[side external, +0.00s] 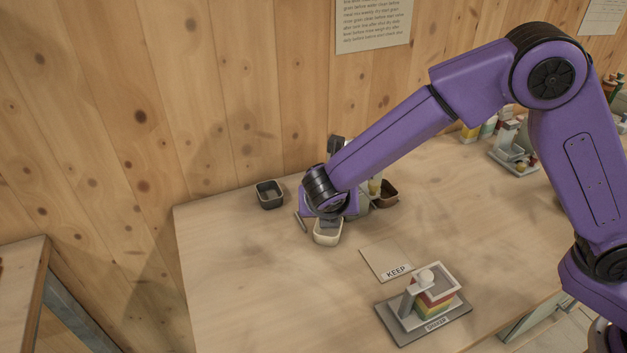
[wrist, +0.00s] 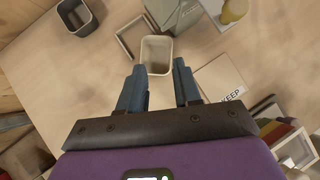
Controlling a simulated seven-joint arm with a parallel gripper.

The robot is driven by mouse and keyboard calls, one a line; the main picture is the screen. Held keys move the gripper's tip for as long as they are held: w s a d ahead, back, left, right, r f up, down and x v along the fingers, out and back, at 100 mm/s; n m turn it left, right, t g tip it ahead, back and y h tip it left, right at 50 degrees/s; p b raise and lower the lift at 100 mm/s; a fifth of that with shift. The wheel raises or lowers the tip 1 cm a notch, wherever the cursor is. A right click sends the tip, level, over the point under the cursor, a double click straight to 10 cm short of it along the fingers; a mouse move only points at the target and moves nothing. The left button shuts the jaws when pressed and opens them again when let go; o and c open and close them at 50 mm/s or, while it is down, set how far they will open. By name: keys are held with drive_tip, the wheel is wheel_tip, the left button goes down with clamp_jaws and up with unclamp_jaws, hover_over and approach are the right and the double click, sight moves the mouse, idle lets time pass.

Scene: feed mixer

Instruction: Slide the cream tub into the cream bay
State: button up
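The cream tub (side external: 327,236) stands on the table below my gripper in the side view, partly covered by it. In the wrist view the open-topped tub (wrist: 156,50) looks empty, and its near end is at my fingertips. My gripper (wrist: 160,69) is open, one finger on each side of that near end; I cannot tell whether they touch it. A thin square frame (wrist: 122,38), possibly the cream bay, lies just left of the tub in the wrist view. In the side view only a short edge (side external: 300,222) shows beside my gripper.
A dark tub (side external: 270,194) stands at the back left and a brown tub (side external: 385,195) behind my wrist. A grey box (wrist: 192,10) is close beyond the cream tub. A KEEP card (side external: 385,263) and a layered sample stand (side external: 427,305) are at the front. The left front table is clear.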

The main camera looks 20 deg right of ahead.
sight(316, 224)
drive_tip(key=w+a+r+m+g+y, duration=0.1)
drive_tip(key=w+r+m+g+y, duration=0.1)
drive_tip(key=w+g, duration=0.4)
drive_tip(key=shift+w+m+g+y, duration=0.3)
drive_tip(key=shift+m+g+y, duration=0.1)
drive_tip(key=shift+y, duration=0.4)
drive_tip(key=f, duration=1.2)
drive_tip(key=shift+s+d, duration=0.2)
drive_tip(key=shift+d, duration=0.1)
drive_tip(key=shift+r, duration=0.1)
clamp_jaws()
